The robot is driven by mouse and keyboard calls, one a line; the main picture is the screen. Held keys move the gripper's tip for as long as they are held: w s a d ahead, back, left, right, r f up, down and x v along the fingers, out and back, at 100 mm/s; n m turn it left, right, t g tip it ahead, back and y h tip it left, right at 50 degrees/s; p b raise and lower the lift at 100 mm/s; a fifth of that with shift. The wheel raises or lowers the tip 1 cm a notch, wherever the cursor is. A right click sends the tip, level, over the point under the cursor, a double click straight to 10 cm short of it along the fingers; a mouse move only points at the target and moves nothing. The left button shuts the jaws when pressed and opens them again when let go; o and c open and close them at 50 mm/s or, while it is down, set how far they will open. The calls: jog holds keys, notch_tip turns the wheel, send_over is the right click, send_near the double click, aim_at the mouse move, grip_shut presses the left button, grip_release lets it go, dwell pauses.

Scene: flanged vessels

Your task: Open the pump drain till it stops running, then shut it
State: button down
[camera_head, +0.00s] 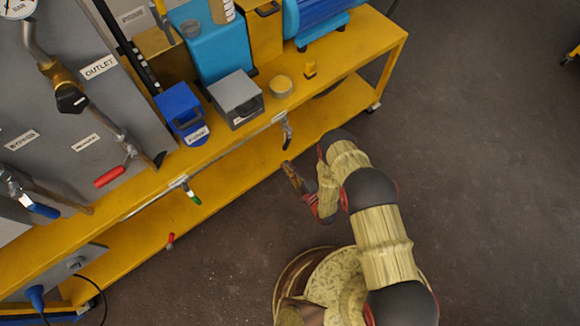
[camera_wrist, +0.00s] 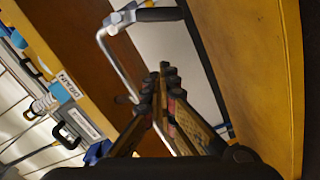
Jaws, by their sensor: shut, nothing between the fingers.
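A drain valve (camera_head: 285,130) with a dark lever hangs off the front edge of the yellow bench in the head view. In the wrist view a metal valve body (camera_wrist: 127,17) with a black lever (camera_wrist: 160,14) joins a bent silver pipe (camera_wrist: 108,52); a DRAIN label (camera_wrist: 68,85) is on the bench edge nearby. My gripper (camera_head: 288,166) is below and near the valve, apart from it. In the wrist view its fingers (camera_wrist: 165,75) are together and empty, with the lever beyond them. I cannot tell whether liquid runs from the pipe.
The yellow bench (camera_head: 348,62) carries a blue machine (camera_head: 318,14), a grey box (camera_head: 237,98) and a blue box (camera_head: 181,112). A green-handled valve (camera_head: 190,190) hangs further left. A lower yellow shelf (camera_head: 225,183) runs underneath.

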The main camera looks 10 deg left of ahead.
aim_at(288, 140)
jog(key=w+a+f+b, duration=0.2)
jog(key=w+a+b, duration=0.1)
jog(key=w, duration=0.5)
jog(key=shift+a+b, duration=0.2)
jog(key=shift+b, duration=0.35)
